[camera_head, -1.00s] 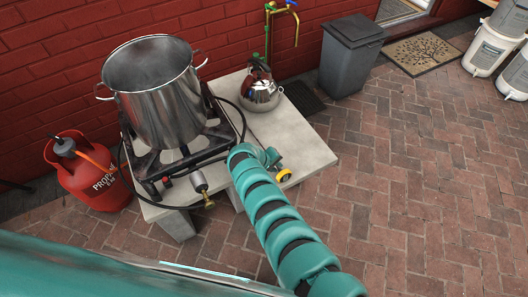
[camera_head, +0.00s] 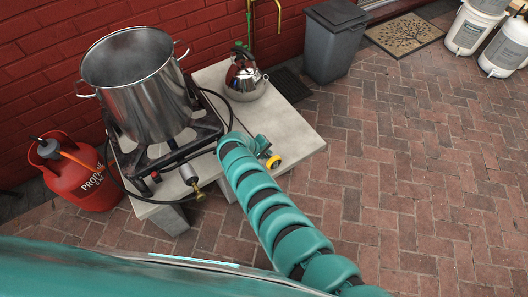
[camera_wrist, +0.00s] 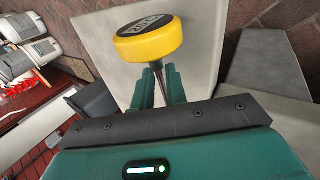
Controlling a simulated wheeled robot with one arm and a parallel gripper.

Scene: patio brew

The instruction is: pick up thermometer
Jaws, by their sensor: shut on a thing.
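The thermometer has a round yellow head with a dark display (camera_wrist: 148,40) and a thin metal stem. In the wrist view the stem runs down between the fingers of my gripper (camera_wrist: 158,85), which is shut on it. In the head view the yellow head (camera_head: 273,162) shows beside my gripper (camera_head: 262,148), over the right part of the pale bench. My arm hides part of the gripper there. The stem's lower end is hidden, so I cannot tell whether it touches the bench.
A steel pot (camera_head: 142,85) stands on a burner (camera_head: 165,150) at the left of the bench (camera_head: 295,125). A red propane tank (camera_head: 82,178) is at left, a grey bin (camera_head: 333,40) behind. The brick floor at right is clear.

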